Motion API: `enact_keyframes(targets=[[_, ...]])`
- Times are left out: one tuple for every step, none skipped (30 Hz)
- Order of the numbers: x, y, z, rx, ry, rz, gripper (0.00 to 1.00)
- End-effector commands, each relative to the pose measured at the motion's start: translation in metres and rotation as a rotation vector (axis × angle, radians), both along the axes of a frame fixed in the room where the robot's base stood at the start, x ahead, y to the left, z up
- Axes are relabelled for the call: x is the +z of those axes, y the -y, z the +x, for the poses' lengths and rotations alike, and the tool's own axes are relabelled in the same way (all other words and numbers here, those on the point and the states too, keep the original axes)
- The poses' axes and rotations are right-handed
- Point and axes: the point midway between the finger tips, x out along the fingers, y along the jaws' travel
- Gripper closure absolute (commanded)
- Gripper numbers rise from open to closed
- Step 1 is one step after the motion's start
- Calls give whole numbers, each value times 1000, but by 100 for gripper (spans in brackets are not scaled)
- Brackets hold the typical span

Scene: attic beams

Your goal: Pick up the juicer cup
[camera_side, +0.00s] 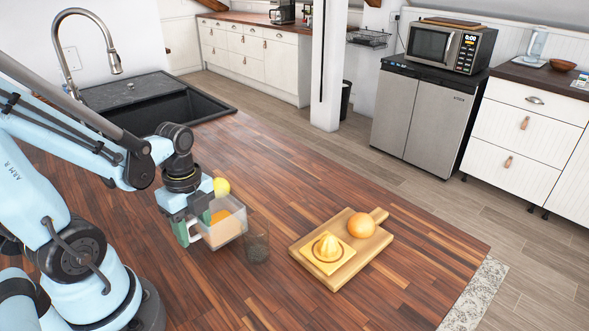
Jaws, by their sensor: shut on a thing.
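The juicer cup (217,239) is a clear, box-like cup with a pale handle on its left side, at the centre-left of the side view. Something orange shows in or through it. My gripper (190,226) points down over the cup's left side and is shut on it near the handle. The fingers partly hide the handle. I cannot tell whether the cup's bottom touches the wooden counter (330,200). A yellow juicer top (327,252) with a ribbed cone sits on a wooden cutting board (357,267), right of the cup.
A drinking glass (257,246) stands close to the cup's right. A yellow round fruit (221,187) shows just behind the cup. An orange (361,225) sits on the board. A dark sink (160,106) lies behind; the counter's right part is clear.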

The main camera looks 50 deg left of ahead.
Motion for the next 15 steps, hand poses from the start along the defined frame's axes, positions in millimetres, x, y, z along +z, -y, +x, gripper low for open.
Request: enact_keyframes(targets=[[3, 0, 0, 0, 0, 0, 100], [5, 0, -1, 0, 0, 0, 100], [8, 0, -1, 0, 0, 0, 100], [11, 0, 0, 0, 0, 0, 100], [13, 0, 0, 0, 0, 0, 100], [16, 0, 0, 0, 0, 0, 100], [18, 0, 0, 0, 0, 0, 100], [20, 0, 0, 0, 0, 0, 100], [23, 0, 0, 0, 0, 0, 100], [26, 0, 0, 0, 0, 0, 100], [28, 0, 0, 0, 0, 0, 100], [31, 0, -1, 0, 0, 0, 100], [33, 0, -1, 0, 0, 0, 100], [36, 0, 0, 0, 0, 0, 100], [39, 0, 0, 0, 0, 0, 100]])
